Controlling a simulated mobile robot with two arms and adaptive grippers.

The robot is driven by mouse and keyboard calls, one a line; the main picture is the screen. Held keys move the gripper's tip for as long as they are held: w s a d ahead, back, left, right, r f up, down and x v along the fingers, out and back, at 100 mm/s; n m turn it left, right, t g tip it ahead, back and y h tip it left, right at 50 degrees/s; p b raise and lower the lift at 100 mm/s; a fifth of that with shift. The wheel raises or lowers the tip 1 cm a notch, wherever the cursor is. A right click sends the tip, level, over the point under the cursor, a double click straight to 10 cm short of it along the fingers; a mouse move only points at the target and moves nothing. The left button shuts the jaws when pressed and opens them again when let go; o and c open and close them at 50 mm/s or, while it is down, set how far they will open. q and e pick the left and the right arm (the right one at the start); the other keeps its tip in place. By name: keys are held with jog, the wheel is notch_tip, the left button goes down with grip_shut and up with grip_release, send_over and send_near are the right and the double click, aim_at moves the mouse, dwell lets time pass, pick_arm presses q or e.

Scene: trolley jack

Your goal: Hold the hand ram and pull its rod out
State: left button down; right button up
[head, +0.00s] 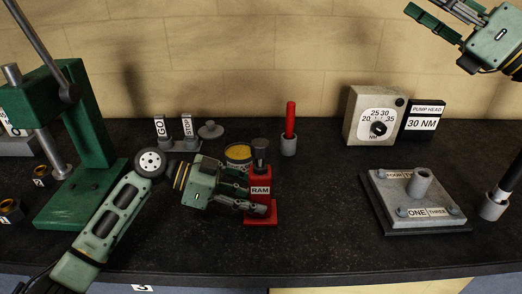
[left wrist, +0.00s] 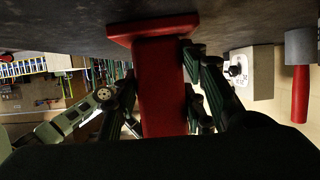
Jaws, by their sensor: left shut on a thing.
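The hand ram (head: 261,208) is a red block on a red foot, labelled RAM, upright on the dark bench. A dark grey knob (head: 260,146), apparently the top of its rod, sits above the body. My left gripper (head: 258,198) is shut on the ram's body from the left. In the left wrist view the red body (left wrist: 160,90) stands between the two ribbed fingers, with its foot at the top of the picture. My right gripper (head: 418,15) hangs at the top right, empty, fingers apart and partly cut off by the frame.
A green press (head: 95,150) stands left. GO and STOP blocks (head: 172,138), a yellow-topped tin (head: 238,152) and a red rod in a grey cup (head: 290,125) stand behind. A dial box (head: 372,118) and bolted plate (head: 415,195) are right. Bench between ram and plate is clear.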

jog(key=s+a+f+n+g, duration=0.2)
jog(key=a+f+n+g, duration=0.45)
jog(key=a+f, duration=0.4)
jog(key=n+g+h, duration=0.3)
jog(key=n+g, duration=0.3)
send_near(267, 152)
jog(key=shift+m, duration=0.25)
jog(key=x, duration=1.1)
jog(key=shift+w+a, duration=0.15)
jog(key=shift+w, duration=0.05)
jog(key=shift+c, duration=0.2)
jog(key=c, duration=0.7)
jog(key=shift+s+f, duration=0.1)
grip_shut()
